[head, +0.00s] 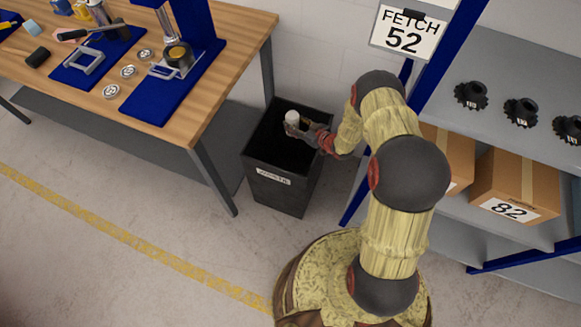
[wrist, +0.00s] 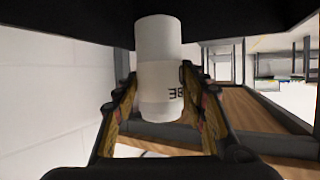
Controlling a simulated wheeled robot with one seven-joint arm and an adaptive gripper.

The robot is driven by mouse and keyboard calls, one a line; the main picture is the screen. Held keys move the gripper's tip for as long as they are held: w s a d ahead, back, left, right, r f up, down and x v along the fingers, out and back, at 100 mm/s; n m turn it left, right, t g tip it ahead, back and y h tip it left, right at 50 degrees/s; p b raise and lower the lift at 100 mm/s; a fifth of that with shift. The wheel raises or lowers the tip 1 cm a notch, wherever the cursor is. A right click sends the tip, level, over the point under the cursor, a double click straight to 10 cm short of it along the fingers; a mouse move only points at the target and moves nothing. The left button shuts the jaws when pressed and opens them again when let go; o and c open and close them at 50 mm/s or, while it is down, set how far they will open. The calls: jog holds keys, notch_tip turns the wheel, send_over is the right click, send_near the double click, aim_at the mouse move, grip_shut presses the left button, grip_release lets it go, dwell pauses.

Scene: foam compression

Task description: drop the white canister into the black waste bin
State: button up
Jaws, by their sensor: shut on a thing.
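The white canister (head: 292,118) is held by my gripper (head: 297,129) over the opening of the black waste bin (head: 268,178) in the head view. The bin stands on the floor beside the workbench and bears a "WASTE" label. In the wrist view the canister (wrist: 158,60) sits between the two fingers of my gripper (wrist: 160,105), with some dark lettering on its side. The fingers are shut on it. How far the canister is above the bin's rim is hard to tell.
The wooden workbench (head: 215,75) with blue mats and several tools stands left of the bin. A grey shelf unit (head: 500,70) with black gears and cardboard boxes (head: 520,185) stands to the right. A white wall is behind the bin. The floor in front is clear.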

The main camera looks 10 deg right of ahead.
jog(key=shift+f+b, duration=1.9)
jog(key=shift+f, duration=1.05)
jog(key=o, duration=1.2)
jog(key=v, duration=0.7)
jog(key=shift+s+d+r, duration=0.1)
jog(key=shift+s+d, duration=0.05)
jog(key=shift+s, duration=0.1)
